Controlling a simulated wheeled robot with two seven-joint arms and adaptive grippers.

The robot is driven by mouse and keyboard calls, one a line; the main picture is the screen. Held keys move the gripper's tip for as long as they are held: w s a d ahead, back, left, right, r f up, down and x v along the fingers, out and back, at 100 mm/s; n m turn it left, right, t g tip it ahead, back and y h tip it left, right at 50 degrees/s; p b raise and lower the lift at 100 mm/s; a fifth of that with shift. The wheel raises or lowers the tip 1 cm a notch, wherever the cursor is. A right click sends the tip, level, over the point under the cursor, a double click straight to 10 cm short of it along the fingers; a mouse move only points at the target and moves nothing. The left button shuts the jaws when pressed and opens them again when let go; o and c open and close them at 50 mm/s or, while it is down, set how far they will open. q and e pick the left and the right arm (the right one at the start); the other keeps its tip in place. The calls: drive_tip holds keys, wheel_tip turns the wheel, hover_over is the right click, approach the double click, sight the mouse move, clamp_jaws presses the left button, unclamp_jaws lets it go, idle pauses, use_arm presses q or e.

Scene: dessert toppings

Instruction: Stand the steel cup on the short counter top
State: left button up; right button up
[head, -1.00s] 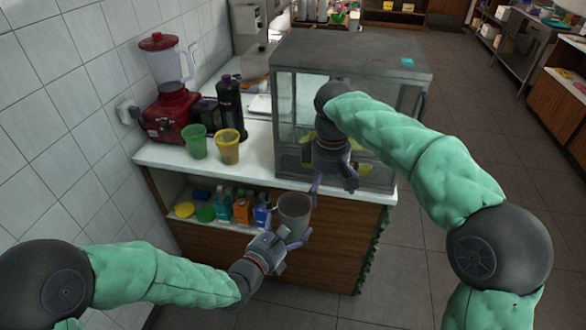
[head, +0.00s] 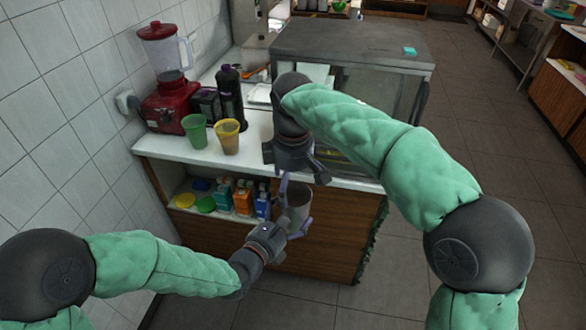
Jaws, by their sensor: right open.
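The steel cup (head: 299,204) is grey and roughly upright, in front of the counter's wooden front and below the level of the top. My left gripper (head: 294,212) has its fingers around the cup, one at its left side and one at its lower right. The short counter top (head: 255,146) is white, with a clear strip along its front edge left of the glass case. My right gripper (head: 296,168) is open and empty, pointing down at the counter's front edge, just above the cup. Part of the cup is hidden by the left gripper.
A green cup (head: 195,132) and a yellow cup (head: 227,137) stand on the counter. Behind them are a red blender (head: 167,105) and dark bottles (head: 230,97). A glass case (head: 375,95) fills the right. Cartons (head: 243,200) stand on the shelf below.

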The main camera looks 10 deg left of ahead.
sight(293, 196)
drive_tip(key=shift+f, duration=2.25)
drive_tip(key=c, duration=1.3)
use_arm(q)
drive_tip(key=o, duration=1.1)
drive_tip(key=shift+r, duration=0.1)
drive_tip(key=shift+c, duration=0.2)
use_arm(e)
drive_tip(key=shift+c, duration=0.2)
use_arm(q)
drive_tip(key=shift+d, duration=0.1)
use_arm(e)
drive_tip(key=shift+c, duration=0.7)
